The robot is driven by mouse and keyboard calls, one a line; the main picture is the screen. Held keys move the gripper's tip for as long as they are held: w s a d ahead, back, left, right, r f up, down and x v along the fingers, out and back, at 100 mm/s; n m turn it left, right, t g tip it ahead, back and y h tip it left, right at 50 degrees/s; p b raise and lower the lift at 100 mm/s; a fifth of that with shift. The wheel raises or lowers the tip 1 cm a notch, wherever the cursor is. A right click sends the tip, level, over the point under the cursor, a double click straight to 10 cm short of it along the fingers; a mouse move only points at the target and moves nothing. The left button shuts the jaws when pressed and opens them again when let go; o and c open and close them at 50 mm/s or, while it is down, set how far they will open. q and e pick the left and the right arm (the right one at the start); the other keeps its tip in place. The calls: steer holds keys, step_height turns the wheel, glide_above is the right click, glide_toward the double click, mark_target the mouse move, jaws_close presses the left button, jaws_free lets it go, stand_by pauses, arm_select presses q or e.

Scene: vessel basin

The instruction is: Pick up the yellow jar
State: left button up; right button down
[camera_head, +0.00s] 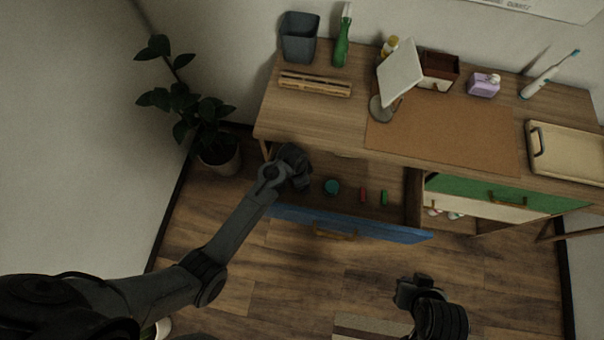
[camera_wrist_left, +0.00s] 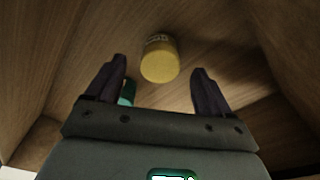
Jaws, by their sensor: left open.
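The yellow jar (camera_wrist_left: 160,62) lies or stands on the wooden drawer bottom in the left wrist view, ahead of my left gripper (camera_wrist_left: 158,80) and roughly centred between its fingers. The fingers are open and hold nothing. In the head view my left gripper (camera_head: 295,172) reaches into the left end of the open blue-fronted drawer (camera_head: 348,225). The jar does not show there; my gripper seems to hide it. My right gripper (camera_head: 412,288) is low in front of the desk, away from the drawer; its jaws are not clear.
In the drawer, a teal round item (camera_head: 331,187), a red item (camera_head: 363,195) and a green item (camera_head: 384,198) lie right of my left gripper. The desktop (camera_head: 330,125) overhangs the drawer's back. A potted plant (camera_head: 218,155) stands left of the desk.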

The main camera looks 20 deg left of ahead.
arm_select(q)
steer(key=shift+w+d+f+b, duration=0.1)
steer(key=shift+f+b, duration=0.05)
steer(key=shift+f, duration=0.8)
steer(key=shift+w+d+f+b, duration=0.1)
steer(key=shift+f+b, duration=0.05)
steer(key=shift+f, duration=0.8)
steer(key=c, duration=1.2)
steer(key=shift+o, duration=0.2)
steer(key=shift+r, duration=0.15)
